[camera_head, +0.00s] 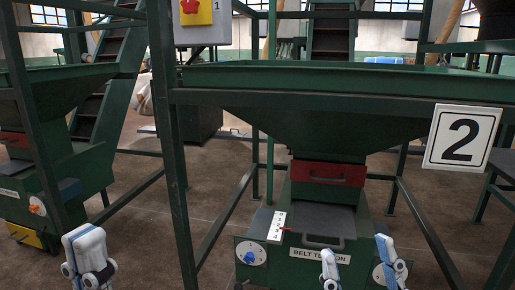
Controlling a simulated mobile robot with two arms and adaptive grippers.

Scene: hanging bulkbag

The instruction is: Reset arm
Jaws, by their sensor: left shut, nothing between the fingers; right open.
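No gripper shows clearly in the head view. Only white and blue links of my arms show along the bottom edge, one at the lower left and two pieces at the lower right of the middle. The fingers of both grippers are out of sight. The arm links show in front of the machines, and I cannot tell whether they touch anything.
A green hopper machine (300,118) with a "2" sign (462,138), a red drawer (327,172) and a "BELT TENSION" panel (320,256) stands ahead. Green frame posts (165,130) rise around it. Another machine (38,185) stands left. Brown floor (140,240) is bare between them.

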